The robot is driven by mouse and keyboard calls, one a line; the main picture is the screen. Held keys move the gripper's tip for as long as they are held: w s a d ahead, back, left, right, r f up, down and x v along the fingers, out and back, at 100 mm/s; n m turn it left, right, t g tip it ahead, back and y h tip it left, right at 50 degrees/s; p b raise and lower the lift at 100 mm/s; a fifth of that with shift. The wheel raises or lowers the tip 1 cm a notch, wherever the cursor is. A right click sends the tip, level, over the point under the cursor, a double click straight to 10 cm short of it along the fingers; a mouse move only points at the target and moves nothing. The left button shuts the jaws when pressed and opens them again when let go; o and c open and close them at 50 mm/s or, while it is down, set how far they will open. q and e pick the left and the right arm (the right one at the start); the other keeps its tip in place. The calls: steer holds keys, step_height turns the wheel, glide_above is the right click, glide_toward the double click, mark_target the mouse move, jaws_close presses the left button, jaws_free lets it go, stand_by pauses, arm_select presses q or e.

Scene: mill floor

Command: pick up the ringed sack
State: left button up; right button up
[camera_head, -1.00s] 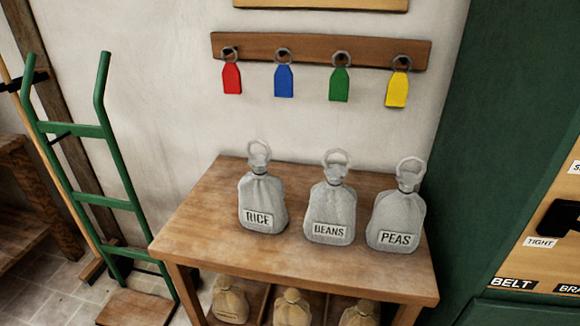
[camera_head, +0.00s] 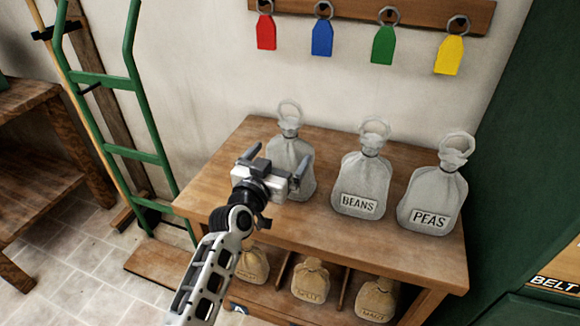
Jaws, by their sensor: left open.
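Three grey sacks, each with a ring at its top, stand upright in a row on the wooden table (camera_head: 210,200). The left sack (camera_head: 290,152) is partly covered by my gripper, and its label is hidden. The middle sack (camera_head: 362,178) reads BEANS and the right sack (camera_head: 434,190) reads PEAS. My left gripper (camera_head: 275,163) is open and empty, in front of the left sack with its fingers pointing towards it. I cannot tell whether it touches the sack. My right gripper is not in view.
Tan sacks (camera_head: 311,279) sit on the shelf under the tabletop. A green hand truck (camera_head: 130,152) stands left of the table. Coloured tags hang from a wall rail (camera_head: 350,8) above. A green cabinet (camera_head: 525,150) stands close on the right.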

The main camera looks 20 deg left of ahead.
mark_target(286, 145)
arm_select(q)
steer(key=w, duration=0.6)
steer(key=shift+w+d+r, duration=0.1)
steer(key=shift+w+d, duration=0.15)
steer(key=shift+d, duration=0.1)
steer(key=c, duration=2)
steer(key=shift+r, duration=0.3)
steer(key=shift+c, duration=0.7)
